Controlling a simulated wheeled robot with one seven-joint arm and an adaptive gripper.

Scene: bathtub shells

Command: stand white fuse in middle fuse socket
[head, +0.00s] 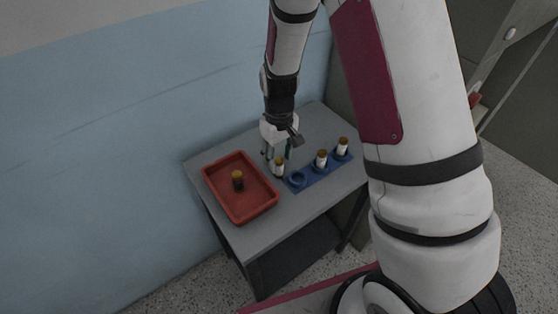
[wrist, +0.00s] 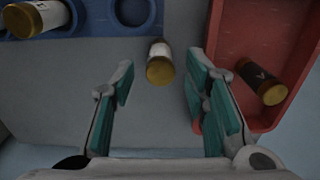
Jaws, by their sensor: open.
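A white fuse (head: 279,170) with a gold cap stands upright on the grey table, between the red tray and the blue socket rack (head: 311,179). It also shows in the wrist view (wrist: 159,49). My gripper (head: 277,154) is open just above and behind it. In the wrist view the fuse appears between the two spread fingers (wrist: 160,84), touching neither as far as I can see. The rack's socket nearest the tray (head: 297,180) is empty. The two sockets farther right hold white fuses with gold caps, one (head: 321,161) beside the empty socket and one (head: 342,149) beyond.
A red tray (head: 263,208) lies left of the fuse and holds a dark fuse (head: 238,183) with a gold cap. A blue wall (head: 110,150) borders the table (head: 260,235). The table's back area is clear. My arm covers part of the right side.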

